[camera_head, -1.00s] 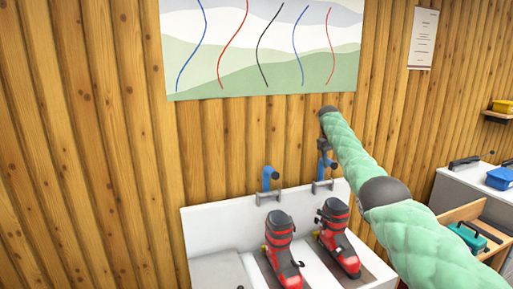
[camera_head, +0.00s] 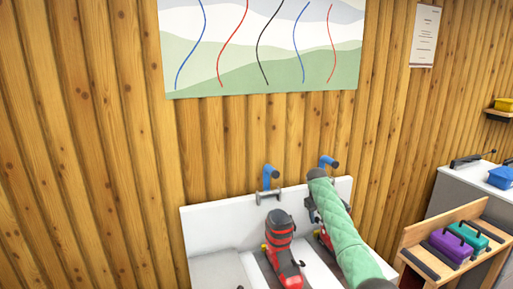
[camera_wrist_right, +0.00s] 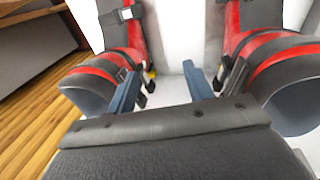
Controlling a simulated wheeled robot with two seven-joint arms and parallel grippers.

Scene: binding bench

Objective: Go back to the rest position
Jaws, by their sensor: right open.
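My right arm comes in from the lower right of the head view, and its gripper (camera_head: 312,208) points down in front of the right-hand boot. In the right wrist view the gripper (camera_wrist_right: 160,84) is open, with two blue-grey fingers apart and nothing between them. A red and black ski boot (camera_head: 282,250) stands upright on the white bench (camera_head: 215,235). A second red and black boot (camera_head: 325,238) is mostly hidden behind my arm. In the wrist view the boots show on the left (camera_wrist_right: 112,68) and right (camera_wrist_right: 275,65) of the fingers. My left gripper is not in view.
Two blue-handled clamps (camera_head: 268,177) (camera_head: 327,163) stand at the bench's back edge. At the right, a wooden tray (camera_head: 415,238) holds a purple case (camera_head: 450,246) and a teal case (camera_head: 470,233). A blue box (camera_head: 501,178) sits on a white-topped counter behind.

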